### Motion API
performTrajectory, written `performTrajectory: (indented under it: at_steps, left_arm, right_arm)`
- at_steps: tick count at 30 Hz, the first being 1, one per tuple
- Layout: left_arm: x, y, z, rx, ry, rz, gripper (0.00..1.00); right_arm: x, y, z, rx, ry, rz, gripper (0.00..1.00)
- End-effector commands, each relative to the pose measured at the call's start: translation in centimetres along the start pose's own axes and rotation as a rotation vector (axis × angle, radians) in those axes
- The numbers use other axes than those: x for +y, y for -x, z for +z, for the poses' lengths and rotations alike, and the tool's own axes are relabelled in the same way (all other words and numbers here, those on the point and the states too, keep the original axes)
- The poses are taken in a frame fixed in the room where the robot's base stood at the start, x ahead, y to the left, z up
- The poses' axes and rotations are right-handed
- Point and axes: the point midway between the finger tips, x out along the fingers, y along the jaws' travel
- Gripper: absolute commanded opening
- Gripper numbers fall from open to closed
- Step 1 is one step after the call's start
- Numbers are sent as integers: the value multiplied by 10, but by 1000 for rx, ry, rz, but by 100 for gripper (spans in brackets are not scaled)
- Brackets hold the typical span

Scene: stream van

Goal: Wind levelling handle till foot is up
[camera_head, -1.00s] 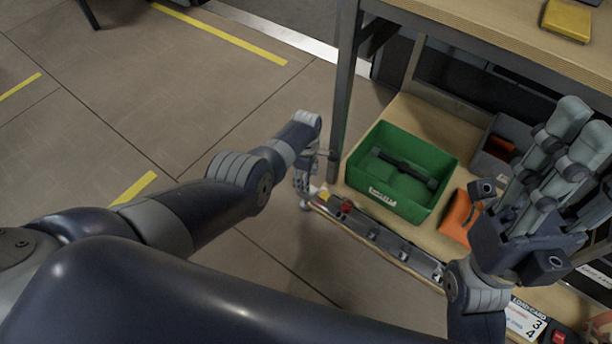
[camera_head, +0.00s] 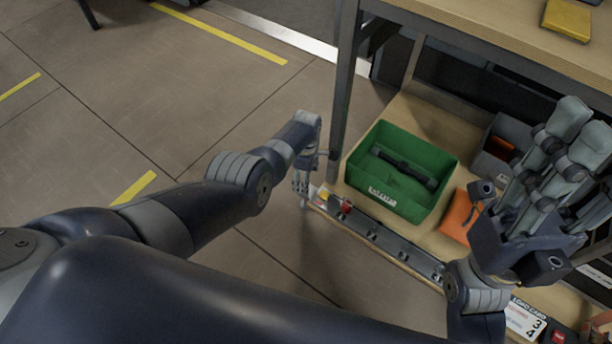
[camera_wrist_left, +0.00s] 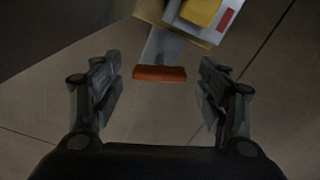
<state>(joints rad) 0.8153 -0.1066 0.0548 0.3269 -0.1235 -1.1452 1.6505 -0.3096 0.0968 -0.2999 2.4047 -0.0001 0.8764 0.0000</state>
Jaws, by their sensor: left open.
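In the left wrist view, an orange-brown bar (camera_wrist_left: 160,74), which looks like the handle grip, lies crosswise at the end of a grey metal plate (camera_wrist_left: 160,45). My left gripper (camera_wrist_left: 160,88) is open, with one finger on each side of the bar and clear gaps to both. In the head view my left gripper (camera_head: 302,188) is at the shelf's left front corner, beside the table leg. It hides the handle there. I cannot make out the foot. My right gripper (camera_head: 560,165) is raised at the right, its fingers pointing up; its opening is unclear.
A green bin (camera_head: 376,195) with a dark bar-shaped item stands on the low wooden shelf (camera_head: 425,118). A metal rail with a red knob (camera_head: 346,207) runs along the shelf's front edge. The table leg (camera_head: 343,85) rises close to my left gripper. The floor (camera_head: 200,115) at left is free.

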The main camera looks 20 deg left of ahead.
Motion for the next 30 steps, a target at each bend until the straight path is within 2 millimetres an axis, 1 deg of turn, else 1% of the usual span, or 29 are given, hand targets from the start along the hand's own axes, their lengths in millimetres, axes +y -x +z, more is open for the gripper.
performTrajectory:
  at_steps: [8,17,23,30]
  left_arm:
    - [2,6,0,0,0,3,68]
    - [1,28,0,-1,0,3,68]
    - [1,54,0,-1,1,4,68]
    - [0,92,0,0,0,3,68]
  right_arm:
    - [0,1,0,-1,1,2,40]
    - [0,0,0,0,0,1,40]
    - [0,0,0,0,0,1,40]
    - [0,0,0,0,0,0,40]
